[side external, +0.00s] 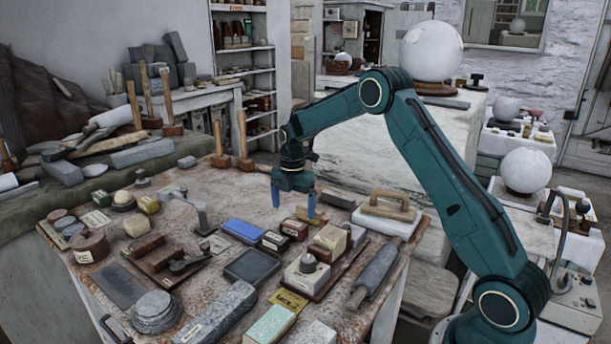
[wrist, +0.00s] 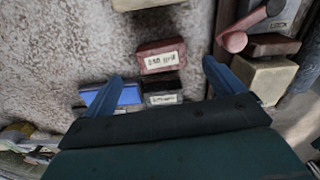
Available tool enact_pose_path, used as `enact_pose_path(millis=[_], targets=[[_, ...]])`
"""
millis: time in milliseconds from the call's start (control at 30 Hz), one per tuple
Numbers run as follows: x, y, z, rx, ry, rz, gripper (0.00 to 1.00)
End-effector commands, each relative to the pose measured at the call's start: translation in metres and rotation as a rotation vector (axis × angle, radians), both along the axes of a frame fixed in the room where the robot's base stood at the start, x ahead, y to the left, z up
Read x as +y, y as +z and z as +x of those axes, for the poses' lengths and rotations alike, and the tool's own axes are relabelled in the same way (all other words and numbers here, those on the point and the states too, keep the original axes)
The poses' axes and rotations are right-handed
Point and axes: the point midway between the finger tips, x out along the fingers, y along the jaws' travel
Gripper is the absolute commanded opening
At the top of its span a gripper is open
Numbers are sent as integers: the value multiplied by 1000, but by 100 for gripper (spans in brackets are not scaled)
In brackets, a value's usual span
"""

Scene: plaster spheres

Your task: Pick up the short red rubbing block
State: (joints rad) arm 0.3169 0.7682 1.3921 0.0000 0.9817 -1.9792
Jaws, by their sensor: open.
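A short red block with a pale label (side external: 294,229) lies on the worn bench, beside a black labelled block (side external: 274,240). In the wrist view the red block (wrist: 161,56) lies just beyond the fingertips, between their lines, with the black block (wrist: 163,90) on the near side of it. My gripper (side external: 293,204) has two blue fingers, spread apart and empty, pointing down above the bench near the red block. The fingers also show in the wrist view (wrist: 162,77), apart from the red block.
A blue block (side external: 242,231) lies left of the black one, partly behind a finger in the wrist view. A cream block (side external: 330,238) stands close on the right. A dark tray (side external: 252,266) lies in front. Tools crowd the bench; bare surface shows left of the red block in the wrist view.

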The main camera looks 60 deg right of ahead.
Motion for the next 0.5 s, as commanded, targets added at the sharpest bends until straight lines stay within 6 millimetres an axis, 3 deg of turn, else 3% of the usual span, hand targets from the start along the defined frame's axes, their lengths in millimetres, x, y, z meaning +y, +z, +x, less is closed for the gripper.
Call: enact_pose_path(millis=[133, 500], targets=[[0, -13, -1, 2, 0, 1, 94], [0, -20, -1, 0, 0, 0, 94]])
